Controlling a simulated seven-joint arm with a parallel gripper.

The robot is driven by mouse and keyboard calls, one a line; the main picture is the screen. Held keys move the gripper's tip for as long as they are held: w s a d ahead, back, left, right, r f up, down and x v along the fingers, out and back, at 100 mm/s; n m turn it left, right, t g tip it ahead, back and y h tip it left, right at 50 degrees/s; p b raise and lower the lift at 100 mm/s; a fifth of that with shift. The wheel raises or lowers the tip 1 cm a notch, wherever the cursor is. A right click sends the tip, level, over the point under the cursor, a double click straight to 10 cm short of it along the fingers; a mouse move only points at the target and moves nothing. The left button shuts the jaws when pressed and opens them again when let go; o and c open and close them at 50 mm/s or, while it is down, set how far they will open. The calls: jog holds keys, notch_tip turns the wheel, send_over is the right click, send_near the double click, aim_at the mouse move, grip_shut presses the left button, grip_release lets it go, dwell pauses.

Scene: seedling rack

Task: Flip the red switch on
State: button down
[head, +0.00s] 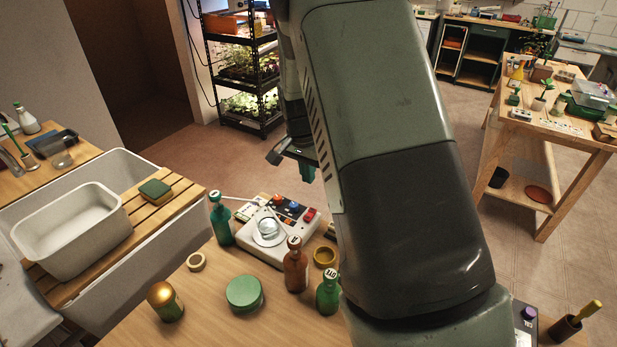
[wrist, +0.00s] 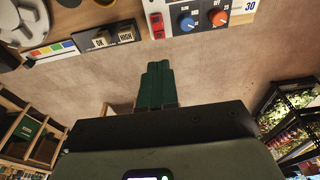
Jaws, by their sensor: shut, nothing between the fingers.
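A white panel box (head: 275,233) with dark faces, knobs and a round silver dial stands on the wooden table in the head view. In the head view my gripper (head: 300,168) is beyond the box, partly hidden by my arm.
A green bottle (head: 220,219), a brown bottle (head: 296,265), another green bottle (head: 328,292), a green round tin (head: 244,293) and a yellow ring (head: 325,256) stand around the box. A sink (head: 178,242) is at left. A plant rack (head: 244,85) stands behind.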

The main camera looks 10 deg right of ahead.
aim_at(312, 210)
jog(key=f, duration=0.4)
jog(key=w+d+f, duration=0.1)
jog(key=f, duration=0.6)
jog(key=shift+w+d+f, duration=0.15)
jog(key=shift+w+f, duration=0.05)
jog(key=shift+f, duration=0.1)
jog(key=shift+d+f+g, duration=0.1)
jog(key=shift+f+g, duration=0.15)
jog(key=shift+g, duration=0.05)
jog(key=shift+s, duration=0.1)
jog(key=shift+s+a+r, duration=0.15)
jog(key=shift+s+a, duration=0.3)
jog(key=shift+a, duration=0.15)
jog(key=shift+r, duration=0.15)
